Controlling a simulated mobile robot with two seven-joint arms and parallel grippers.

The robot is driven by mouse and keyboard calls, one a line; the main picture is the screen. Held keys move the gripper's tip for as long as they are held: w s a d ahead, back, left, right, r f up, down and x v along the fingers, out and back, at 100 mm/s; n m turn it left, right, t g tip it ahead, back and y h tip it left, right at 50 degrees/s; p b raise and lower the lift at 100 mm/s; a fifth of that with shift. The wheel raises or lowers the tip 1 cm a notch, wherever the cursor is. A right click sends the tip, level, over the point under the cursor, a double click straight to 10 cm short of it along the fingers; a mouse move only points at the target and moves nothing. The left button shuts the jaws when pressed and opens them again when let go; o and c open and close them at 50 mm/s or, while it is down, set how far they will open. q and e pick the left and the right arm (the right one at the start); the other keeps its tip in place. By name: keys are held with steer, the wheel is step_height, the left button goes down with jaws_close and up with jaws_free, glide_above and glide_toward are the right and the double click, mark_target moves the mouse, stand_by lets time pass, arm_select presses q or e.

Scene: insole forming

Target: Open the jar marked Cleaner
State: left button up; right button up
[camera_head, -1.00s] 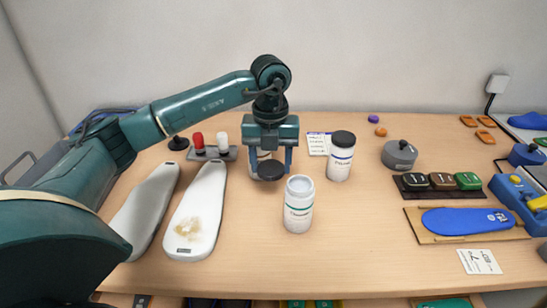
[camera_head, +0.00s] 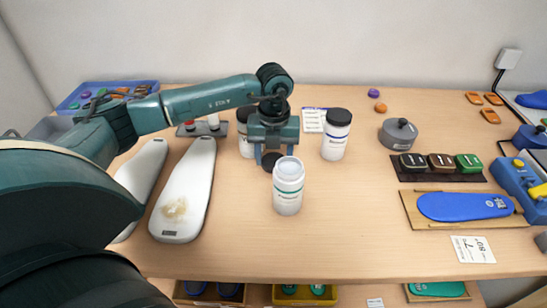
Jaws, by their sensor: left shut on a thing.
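A white jar with a green band (camera_head: 288,190) stands upright on the table in front of my left gripper. Its top is uncovered and shows a pale inside; its label is too small to read surely. My left gripper (camera_head: 272,157), pointing down just behind this jar, is shut on a black lid (camera_head: 267,161). The jar's rim hides part of the lid, and I cannot tell whether the lid touches the table. A blue-banded jar with its black lid on (camera_head: 335,138) stands to the right. Another jar (camera_head: 243,138) is partly hidden behind the gripper. My right gripper is not in view.
Two pale insole forms (camera_head: 184,195) lie at left under my arm. A grey lidded pot (camera_head: 398,134), a rack of colored blocks (camera_head: 440,168) and a blue insole on a board (camera_head: 465,206) are at right. The table in front of the open jar is clear.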

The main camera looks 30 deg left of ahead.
arm_select(q)
steer(key=shift+f, duration=0.75)
